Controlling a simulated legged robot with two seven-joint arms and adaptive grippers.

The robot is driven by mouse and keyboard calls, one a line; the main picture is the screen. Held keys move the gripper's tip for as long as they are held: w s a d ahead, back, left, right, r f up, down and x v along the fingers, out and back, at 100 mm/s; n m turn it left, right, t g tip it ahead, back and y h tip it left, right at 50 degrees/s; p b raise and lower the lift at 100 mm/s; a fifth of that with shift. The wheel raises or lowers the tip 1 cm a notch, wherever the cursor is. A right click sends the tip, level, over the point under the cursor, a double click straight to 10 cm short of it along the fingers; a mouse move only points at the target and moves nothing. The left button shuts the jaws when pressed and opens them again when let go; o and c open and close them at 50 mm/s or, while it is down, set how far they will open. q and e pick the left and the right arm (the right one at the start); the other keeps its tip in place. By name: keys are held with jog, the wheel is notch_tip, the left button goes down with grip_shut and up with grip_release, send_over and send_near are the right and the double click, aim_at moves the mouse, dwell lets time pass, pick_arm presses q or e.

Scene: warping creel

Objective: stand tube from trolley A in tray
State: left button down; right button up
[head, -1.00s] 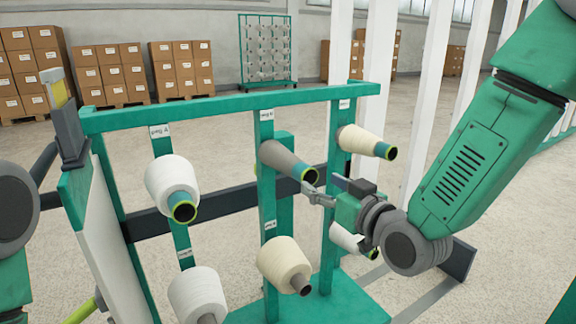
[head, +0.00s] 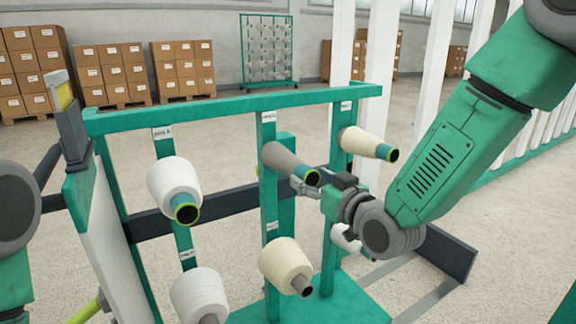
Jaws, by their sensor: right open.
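A green trolley frame (head: 225,108) holds several tubes on pegs. A grey tube (head: 281,159) with a teal and yellow-green end sits at the upper middle post, with no white yarn package on it. My right gripper (head: 303,187) is open, its fingers beside and just under the tube's near end; I cannot tell whether they touch it. The fingers partly overlap the tube end's lower edge. Only links of my left arm show at the left edge; its gripper is out of view. No tray can be made out.
Yarn cones stand near the grey tube: white at upper left (head: 173,183), cream at upper right (head: 362,142), cream below (head: 284,262), white at lower left (head: 197,295). Another cone is partly hidden behind my right gripper. White uprights (head: 435,80) stand behind my right arm.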

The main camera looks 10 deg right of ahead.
jog(key=c, duration=1.1)
jog(key=shift+c, duration=0.2)
jog(key=shift+s, duration=0.15)
jog(key=shift+s+d, duration=0.2)
jog(key=shift+s, duration=0.2)
